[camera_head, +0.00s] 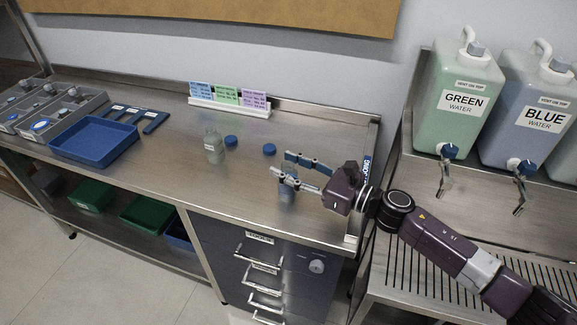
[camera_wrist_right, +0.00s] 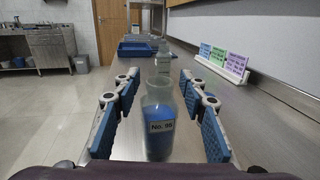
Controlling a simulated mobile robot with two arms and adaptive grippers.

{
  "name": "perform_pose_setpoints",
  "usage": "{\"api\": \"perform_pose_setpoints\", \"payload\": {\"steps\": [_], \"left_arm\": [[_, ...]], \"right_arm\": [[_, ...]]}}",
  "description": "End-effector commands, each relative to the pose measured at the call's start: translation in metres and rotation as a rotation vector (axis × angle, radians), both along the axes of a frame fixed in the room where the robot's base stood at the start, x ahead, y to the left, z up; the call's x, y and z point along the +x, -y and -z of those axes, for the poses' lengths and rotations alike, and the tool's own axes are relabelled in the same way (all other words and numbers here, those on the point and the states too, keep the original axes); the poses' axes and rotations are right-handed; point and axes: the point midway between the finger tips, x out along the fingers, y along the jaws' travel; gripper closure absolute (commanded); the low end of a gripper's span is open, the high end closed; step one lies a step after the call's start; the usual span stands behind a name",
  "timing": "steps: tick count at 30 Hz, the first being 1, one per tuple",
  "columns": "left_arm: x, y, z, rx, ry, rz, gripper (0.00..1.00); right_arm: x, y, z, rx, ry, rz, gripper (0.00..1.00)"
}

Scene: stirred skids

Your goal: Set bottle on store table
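A clear bottle (camera_head: 287,195) with blue liquid stands upright on the steel table near its right end. My left gripper is not in view.
A second clear bottle (camera_head: 214,146) stands farther left, near two blue caps (camera_head: 231,140) (camera_head: 269,149). A blue tray (camera_head: 95,141) lies at the left. Colored cards (camera_head: 228,97) stand at the back. Green (camera_head: 458,100) and blue (camera_head: 530,115) water containers stand at the right.

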Motion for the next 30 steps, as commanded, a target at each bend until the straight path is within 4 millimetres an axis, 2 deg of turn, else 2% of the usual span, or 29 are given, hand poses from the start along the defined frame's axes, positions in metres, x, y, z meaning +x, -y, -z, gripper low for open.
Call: {"api": "perform_pose_setpoints", "payload": {"steps": [10, 12, 24, 30], "left_arm": [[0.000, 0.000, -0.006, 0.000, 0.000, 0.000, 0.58], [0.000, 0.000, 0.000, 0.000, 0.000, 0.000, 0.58], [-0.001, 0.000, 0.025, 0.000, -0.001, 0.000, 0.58], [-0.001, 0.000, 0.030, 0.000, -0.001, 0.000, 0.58]], "right_arm": [[0.000, 0.000, -0.006, -0.001, 0.001, 0.000, 0.61], [-0.005, 0.010, 0.000, -0.002, -0.001, 0.002, 0.61], [-0.048, 0.081, 0.001, -0.004, -0.001, 0.001, 0.61], [-0.059, 0.100, -0.001, 0.000, 0.000, 0.001, 0.61]]}}
